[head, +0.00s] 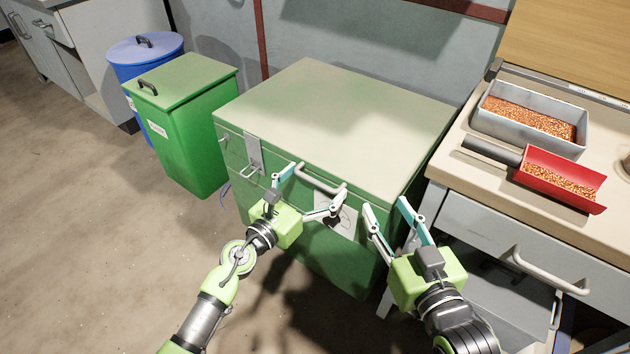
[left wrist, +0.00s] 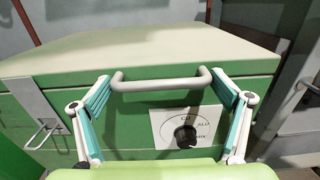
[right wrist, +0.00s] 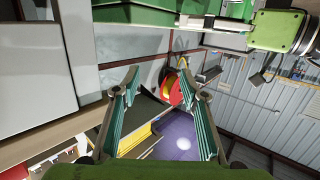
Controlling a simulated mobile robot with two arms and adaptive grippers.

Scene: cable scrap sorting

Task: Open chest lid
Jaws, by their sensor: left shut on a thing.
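The chest has a green body (head: 236,170) and a pale greenish lid (head: 335,115), which lies shut. A light bar handle (head: 320,181) sits at the lid's front edge; it also shows in the left wrist view (left wrist: 160,85). My left gripper (head: 319,178) is at the handle, its widely spread fingers closed against the handle's two ends. A metal latch plate (head: 253,153) is on the chest front, left of the handle. My right gripper (head: 385,203) is open and empty before the chest's right front corner. Its fingers stand apart in the right wrist view (right wrist: 160,75).
A green bin (head: 190,130) and a blue bin (head: 118,55) stand left of the chest. The workbench (head: 450,165) on the right holds a metal tray (head: 497,125) and red scoop (head: 560,187), both with copper granules. The floor at left is clear.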

